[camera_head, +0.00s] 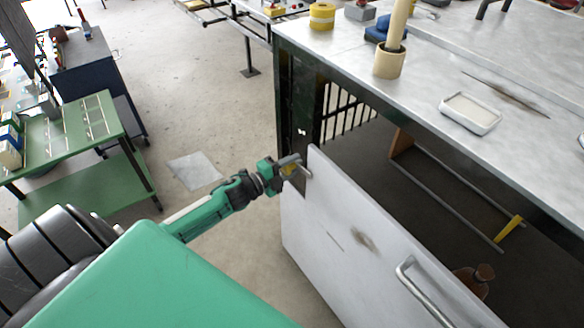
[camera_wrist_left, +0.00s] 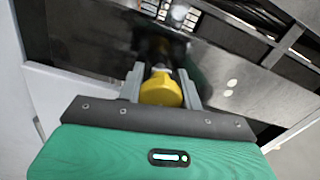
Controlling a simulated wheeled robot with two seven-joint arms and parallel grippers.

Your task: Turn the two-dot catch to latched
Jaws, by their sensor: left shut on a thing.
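A yellow catch knob (camera_wrist_left: 161,89) shows between the fingers of my left gripper (camera_wrist_left: 163,75) in the left wrist view. My left gripper (camera_head: 290,166) is shut on it at the upper left corner of the pale panel (camera_head: 325,215) in the head view. My right gripper is not in view.
The pale panel has a bar handle (camera_head: 415,285), with an open dark space behind it. The grey worktop (camera_head: 430,65) above carries a white dish (camera_head: 470,112) and a cup-like holder (camera_head: 389,63). A green table (camera_head: 75,185) stands left; floor between is mostly clear.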

